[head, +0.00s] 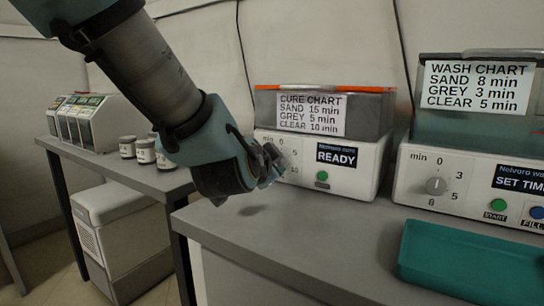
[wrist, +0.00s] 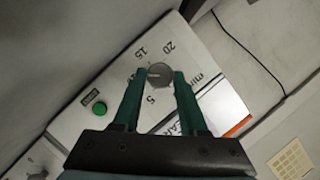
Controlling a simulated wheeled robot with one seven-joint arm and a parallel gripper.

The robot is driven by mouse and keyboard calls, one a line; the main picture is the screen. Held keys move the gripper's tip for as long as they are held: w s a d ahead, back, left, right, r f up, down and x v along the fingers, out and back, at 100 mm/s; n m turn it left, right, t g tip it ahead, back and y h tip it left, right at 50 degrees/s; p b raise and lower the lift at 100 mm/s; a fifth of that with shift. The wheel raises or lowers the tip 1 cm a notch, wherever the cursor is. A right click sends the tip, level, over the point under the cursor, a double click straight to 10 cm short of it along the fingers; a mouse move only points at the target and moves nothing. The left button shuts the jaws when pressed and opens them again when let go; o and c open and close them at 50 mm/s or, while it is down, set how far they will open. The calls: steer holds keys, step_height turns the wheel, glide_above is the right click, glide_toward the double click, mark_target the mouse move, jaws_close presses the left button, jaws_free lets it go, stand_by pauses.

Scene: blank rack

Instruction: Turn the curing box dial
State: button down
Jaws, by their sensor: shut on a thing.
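The curing box (head: 362,165) stands on the grey bench under the cure chart (head: 310,114), which reads SAND 15, GREY 5, CLEAR 10 min. Its display (head: 337,156) reads READY, with a green button (head: 322,176) below. My gripper (head: 270,163) is at the left part of the box's front and hides the dial in the head view. In the wrist view the round grey dial (wrist: 159,75) sits between the green fingertips of my gripper (wrist: 162,74), shut on it. A pale mark on the dial points left in that view, between the 15 and 5 labels.
A wash unit (head: 480,182) with its own dial (head: 436,186) and SET TIME display stands to the right. A teal tray (head: 470,262) lies before it. Several jars (head: 146,151) stand on the left bench (head: 110,168). The bench top (head: 310,225) before the curing box is clear.

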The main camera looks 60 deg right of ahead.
steer(key=m+t+h+p, duration=0.1)
steer(key=m, duration=0.2)
steer(key=shift+s+f+p, duration=0.15)
steer(key=shift+p, duration=0.2)
steer(key=shift+f+m+t+h, duration=0.1)
steer(key=shift+m+t+h, duration=0.25)
steer(key=shift+m, duration=0.65)
steer(key=shift+f+m+t+h, duration=0.1)
steer(key=shift+m+t+h, duration=0.25)
steer(key=shift+m, duration=0.65)
steer(key=shift+r, duration=0.1)
steer(key=shift+c, duration=2.3)
jaws_free()
steer(key=v, duration=1)
steer(key=shift+s+a, duration=0.2)
steer(key=shift+a, duration=0.1)
